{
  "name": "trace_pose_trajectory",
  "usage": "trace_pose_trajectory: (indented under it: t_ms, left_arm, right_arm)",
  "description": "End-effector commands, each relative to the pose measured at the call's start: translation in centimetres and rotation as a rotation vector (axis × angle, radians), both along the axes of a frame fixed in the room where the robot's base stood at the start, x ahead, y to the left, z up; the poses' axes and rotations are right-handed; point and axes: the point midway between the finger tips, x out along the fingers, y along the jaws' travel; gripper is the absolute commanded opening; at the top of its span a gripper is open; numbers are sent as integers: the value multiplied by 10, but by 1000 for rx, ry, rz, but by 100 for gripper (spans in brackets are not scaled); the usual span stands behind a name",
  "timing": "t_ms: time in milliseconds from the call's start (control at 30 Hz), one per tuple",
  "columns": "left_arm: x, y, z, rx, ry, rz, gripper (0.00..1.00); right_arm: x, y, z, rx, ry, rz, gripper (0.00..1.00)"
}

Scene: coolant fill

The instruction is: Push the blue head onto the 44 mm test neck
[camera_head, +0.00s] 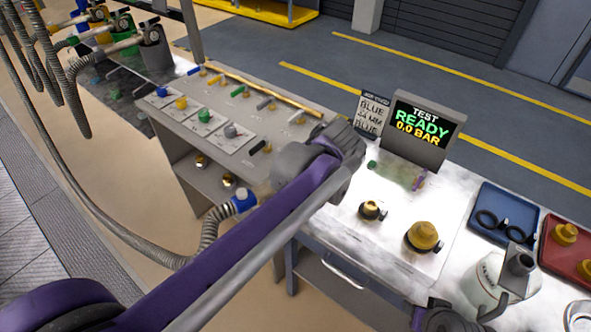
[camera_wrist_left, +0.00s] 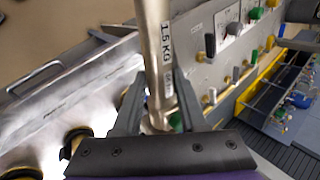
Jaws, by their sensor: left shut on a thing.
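My left gripper (camera_wrist_left: 155,88) is shut on a metal tube (camera_wrist_left: 154,45) labelled 1.5 KG in the left wrist view. In the head view my purple forearm hides this gripper and its load. A blue collar (camera_head: 243,201) on a ribbed hose shows just beside the forearm; its link to the tube is hidden. I cannot make out the blue head's mouth. Two brass test necks stand on the bright bench: a smaller one (camera_head: 372,210) and a larger one (camera_head: 424,236). Nothing sits over either. My right gripper's fingers are out of view.
A screen (camera_head: 424,130) reads TEST READY 0.0 BAR, beside a job card (camera_head: 371,113) naming BLUE. A blue tray (camera_head: 504,206) with black rings, a red tray (camera_head: 555,262) and a pale jug (camera_head: 485,285) stand right. A knobbed panel (camera_head: 240,92) adjoins the bench.

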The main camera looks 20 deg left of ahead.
Motion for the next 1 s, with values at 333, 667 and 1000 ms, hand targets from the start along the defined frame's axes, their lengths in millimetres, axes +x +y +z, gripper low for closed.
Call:
trace_pose_trajectory:
  t_ms: [333, 667, 1000]
  left_arm:
    - [0, 0, -8, 0, 1, 1, 0]
    - [0, 0, -13, 0, 0, 0, 47]
    - [0, 0, -13, 0, 0, 0, 76]
  right_arm:
    - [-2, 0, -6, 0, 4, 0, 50]
    - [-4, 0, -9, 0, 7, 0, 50]
    - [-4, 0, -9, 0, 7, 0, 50]
